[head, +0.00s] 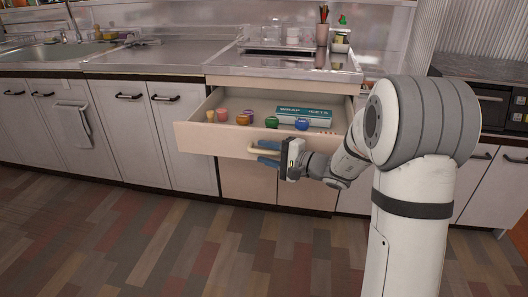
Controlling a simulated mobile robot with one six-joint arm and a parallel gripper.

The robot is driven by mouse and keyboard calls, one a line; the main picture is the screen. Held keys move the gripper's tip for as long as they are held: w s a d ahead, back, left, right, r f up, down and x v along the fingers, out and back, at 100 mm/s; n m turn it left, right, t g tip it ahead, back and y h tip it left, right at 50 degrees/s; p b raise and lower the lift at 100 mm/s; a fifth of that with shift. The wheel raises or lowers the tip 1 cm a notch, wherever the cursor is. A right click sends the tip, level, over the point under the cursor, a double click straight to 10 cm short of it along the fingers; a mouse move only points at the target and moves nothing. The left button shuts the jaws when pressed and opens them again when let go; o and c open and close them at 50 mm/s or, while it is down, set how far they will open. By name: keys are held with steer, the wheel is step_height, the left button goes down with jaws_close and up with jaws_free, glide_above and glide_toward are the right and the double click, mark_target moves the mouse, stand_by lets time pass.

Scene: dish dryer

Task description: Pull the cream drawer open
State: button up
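The cream drawer (225,139) is pulled well out of the cabinet under the counter, and its inside shows. Its tan bar handle (253,150) is on the front face, right of the middle. My gripper (267,153) is at this handle, with one blue finger above it and one below. The handle lies between the fingers. At this size I cannot tell whether they press on it or are apart from it. The gripper body hides the handle's right end.
Inside the drawer are a teal and white box (305,115) and several small coloured items, among them a blue one (302,124) and a green one (272,122). White cabinets (130,135) flank it. The wooden floor (190,235) in front is clear.

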steer(key=p+v, duration=0.1)
steer(key=v, duration=0.4)
steer(key=shift+s+d+r+p, duration=0.15)
steer(key=shift+d+p, duration=0.15)
steer(key=shift+d, duration=0.05)
steer(key=shift+s+d, duration=0.4)
steer(key=shift+d, duration=0.1)
steer(key=s+a+r+n+g+h+p, duration=0.2)
steer(key=s+r+n+g+p, duration=0.15)
steer(key=s+r+p, duration=0.6)
steer(key=s+a+r+n+g+h+p, duration=0.25)
steer(key=s+r+g+p, duration=0.25)
steer(key=s+r+p, duration=0.4)
steer(key=s+d+r+n+h+p, duration=0.1)
steer(key=s+d+r+h+p, duration=0.3)
steer(key=r+p, duration=0.4)
steer(key=s+d+r+n+t+h+p, duration=0.1)
steer(key=s+d+r+h+p, duration=0.3)
steer(key=r+p, duration=0.4)
steer(key=d+n+h+p, duration=0.1)
steer(key=d+p, duration=0.1)
steer(key=shift+s+d+r, duration=0.25)
steer(key=shift+d+r, duration=0.15)
